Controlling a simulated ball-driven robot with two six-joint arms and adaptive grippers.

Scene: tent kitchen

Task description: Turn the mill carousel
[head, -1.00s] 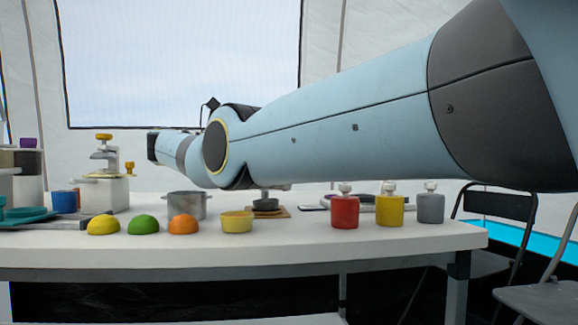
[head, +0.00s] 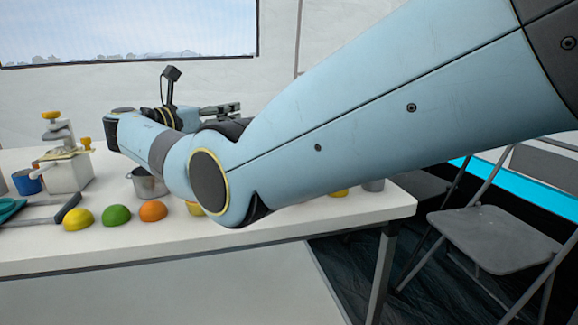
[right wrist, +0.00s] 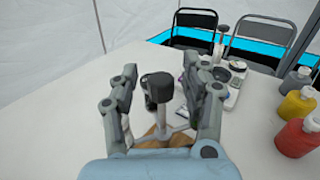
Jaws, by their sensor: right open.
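In the right wrist view a dark cylinder-shaped piece (right wrist: 157,88) stands over grey spokes (right wrist: 172,130) and a brown wooden base (right wrist: 158,138). This looks like the mill carousel, and my gripper hides much of it. My right gripper (right wrist: 163,66) is open, with one finger on each side of the dark piece. I cannot tell whether either finger touches it. In the head view my right gripper (head: 222,109) shows beyond my forearm, and the arm hides the carousel there. My left gripper is not in view.
Yellow (head: 78,218), green (head: 117,216) and orange (head: 153,211) domes and a metal pot (head: 149,183) stand on the white table (head: 110,250). Red (right wrist: 297,137), yellow (right wrist: 298,103) and grey (right wrist: 297,80) containers stand right of the gripper. Folding chairs (head: 497,238) are beyond the table.

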